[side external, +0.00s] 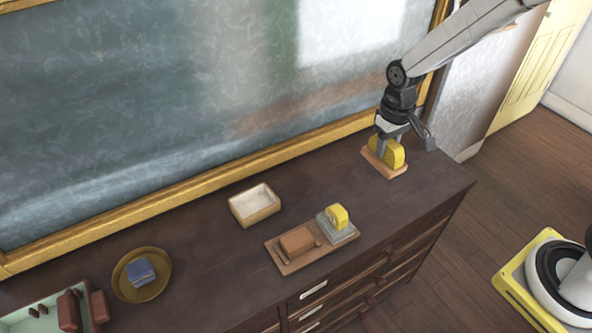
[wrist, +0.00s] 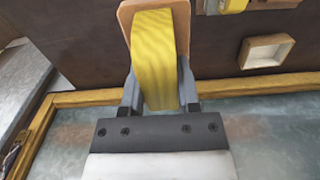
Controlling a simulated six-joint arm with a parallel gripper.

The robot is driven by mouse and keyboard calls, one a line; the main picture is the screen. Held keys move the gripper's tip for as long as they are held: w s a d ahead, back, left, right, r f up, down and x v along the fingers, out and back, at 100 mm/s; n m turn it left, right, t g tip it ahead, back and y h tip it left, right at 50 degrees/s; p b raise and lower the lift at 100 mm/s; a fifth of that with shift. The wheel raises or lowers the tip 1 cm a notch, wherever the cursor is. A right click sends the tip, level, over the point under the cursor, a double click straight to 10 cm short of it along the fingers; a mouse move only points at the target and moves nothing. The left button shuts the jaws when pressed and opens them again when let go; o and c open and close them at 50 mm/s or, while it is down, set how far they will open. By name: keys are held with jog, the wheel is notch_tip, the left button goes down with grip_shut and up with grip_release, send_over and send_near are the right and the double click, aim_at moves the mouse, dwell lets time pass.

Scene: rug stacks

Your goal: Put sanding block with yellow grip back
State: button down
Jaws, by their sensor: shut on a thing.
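My gripper (side external: 390,143) is shut on the yellow grip of a sanding block (side external: 372,161) with a flat tan base. It is at the right end of the dark dresser top; I cannot tell whether the base touches the wood. In the wrist view my gripper (wrist: 160,95) has a finger on each side of the yellow grip (wrist: 153,50). A wooden board (side external: 287,268) lies near the front edge of the dresser. It bears a brown block (side external: 298,242) and, at its right end, a grey block (side external: 345,235) with a yellow part on top.
An open wooden box (side external: 254,211) stands behind the board. A brass dish (side external: 163,284) with a blue block (side external: 141,271) is at the left, beside a pale green tray (side external: 30,317) with brown pieces. A gold-framed glass panel (side external: 160,110) rises behind. Dresser top right of the board is clear.

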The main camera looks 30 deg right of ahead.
jog(key=w+a+f, duration=0.2)
jog(key=a+f, duration=0.3)
jog(key=a, duration=0.2)
jog(key=shift+w+a+f, duration=0.35)
jog(key=shift+w+f, duration=1.25)
jog(key=shift+w, duration=0.6)
jog(key=shift+w+a+f, duration=0.35)
jog(key=shift+w+f, duration=1.25)
jog(key=shift+w, duration=0.6)
jog(key=shift+w+a+f, duration=0.35)
jog(key=shift+w+f, duration=1.25)
jog(key=shift+w, duration=0.6)
jog(key=shift+f, duration=0.1)
jog(key=shift+w+f, duration=0.2)
jog(key=shift+f, duration=1.45)
jog(key=shift+f, duration=0.15)
jog(key=shift+c, duration=1.6)
grip_release()
